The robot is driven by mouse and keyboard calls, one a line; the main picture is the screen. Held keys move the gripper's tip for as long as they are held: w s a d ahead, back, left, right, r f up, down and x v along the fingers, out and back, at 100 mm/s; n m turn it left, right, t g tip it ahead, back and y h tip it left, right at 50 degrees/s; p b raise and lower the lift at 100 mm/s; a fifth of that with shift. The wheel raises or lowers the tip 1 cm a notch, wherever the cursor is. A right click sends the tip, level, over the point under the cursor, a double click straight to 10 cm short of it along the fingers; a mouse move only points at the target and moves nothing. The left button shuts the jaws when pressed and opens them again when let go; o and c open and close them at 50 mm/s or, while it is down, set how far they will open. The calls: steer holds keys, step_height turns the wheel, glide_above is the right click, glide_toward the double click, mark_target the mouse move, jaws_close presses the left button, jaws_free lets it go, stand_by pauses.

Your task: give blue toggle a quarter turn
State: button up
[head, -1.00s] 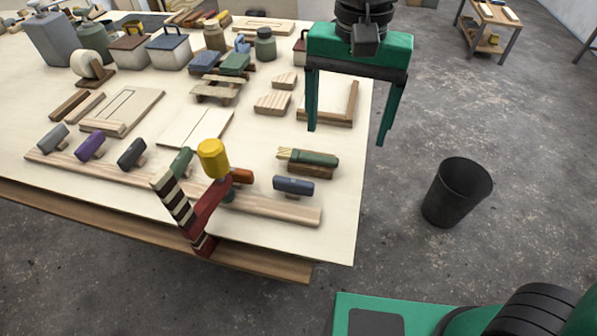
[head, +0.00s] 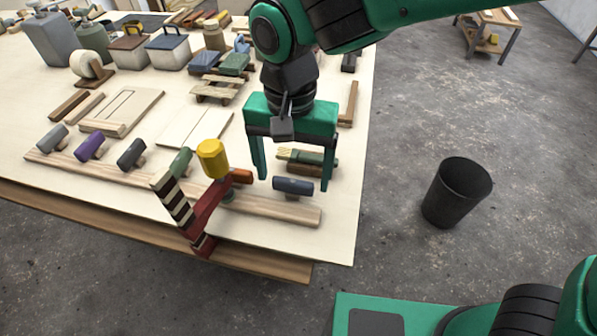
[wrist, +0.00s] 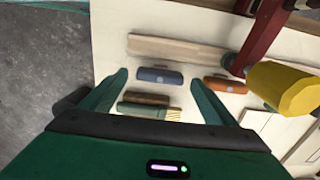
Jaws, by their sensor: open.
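The blue toggle (head: 293,186) is a slate-blue bar at the right end of a wooden rail (head: 272,208), lying crosswise, roughly along the rail. It also shows in the wrist view (wrist: 160,78), between the fingers and a little beyond them. My gripper (head: 294,181) is open and empty, pointing down over the right end of the rail. Its fingers lie to either side of the toggle in the picture. I cannot tell the exact height of the fingertips, but I see no contact.
An orange toggle (wrist: 226,85) sits beside the blue one. A red post with a yellow head (head: 212,158) stands left of my gripper. A green-handled brush (wrist: 145,110) lies under the gripper. Green, dark, purple and grey toggles (head: 53,138) line the rail leftward. A bin (head: 457,192) stands right.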

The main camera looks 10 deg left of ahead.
steer(key=shift+f, duration=0.75)
steer(key=shift+c, duration=0.7)
